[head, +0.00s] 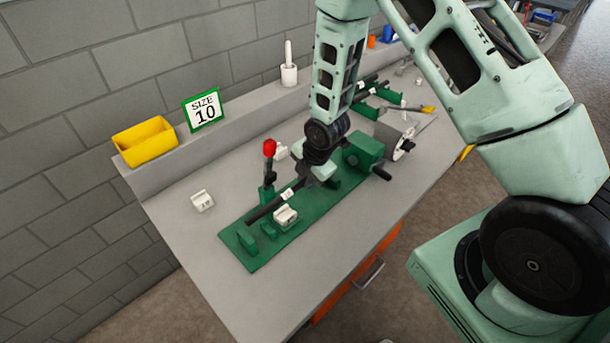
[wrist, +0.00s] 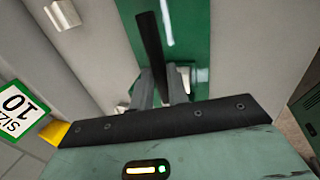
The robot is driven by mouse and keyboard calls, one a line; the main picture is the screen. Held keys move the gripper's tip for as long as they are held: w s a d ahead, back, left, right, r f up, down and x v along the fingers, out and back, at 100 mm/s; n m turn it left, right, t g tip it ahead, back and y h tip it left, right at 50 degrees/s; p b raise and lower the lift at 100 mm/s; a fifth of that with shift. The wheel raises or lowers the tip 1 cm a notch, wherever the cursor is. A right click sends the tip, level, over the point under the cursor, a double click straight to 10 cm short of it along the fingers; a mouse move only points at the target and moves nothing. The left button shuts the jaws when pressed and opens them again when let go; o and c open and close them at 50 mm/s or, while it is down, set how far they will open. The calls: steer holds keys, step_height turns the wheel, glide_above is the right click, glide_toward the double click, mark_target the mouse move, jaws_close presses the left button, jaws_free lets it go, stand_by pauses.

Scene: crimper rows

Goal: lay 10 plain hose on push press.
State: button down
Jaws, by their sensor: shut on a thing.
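In the wrist view the hose (wrist: 150,42) runs between the two fingers (wrist: 162,88) and reaches over the green base plate (wrist: 188,40). The press has a red-knobbed lever (head: 269,148) and a green block (head: 363,149) at its right end. I cannot tell whether the hose touches the press supports. My wrist hides part of the press.
A green "SIZE 10" sign (head: 205,110) and a yellow bin (head: 145,141) stand on the back ledge. More hoses lie on a green rack (head: 372,92) behind.

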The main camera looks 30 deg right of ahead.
steer(key=shift+d, duration=0.15)
steer(key=shift+f, duration=0.15)
steer(key=shift+f+b, duration=2.8)
steer(key=shift+f, duration=0.25)
steer(key=shift+f+b, duration=0.45)
steer(key=c, duration=1.3)
jaws_free()
steer(key=p+v, duration=0.1)
steer(key=v, duration=1.6)
steer(key=shift+r, duration=0.25)
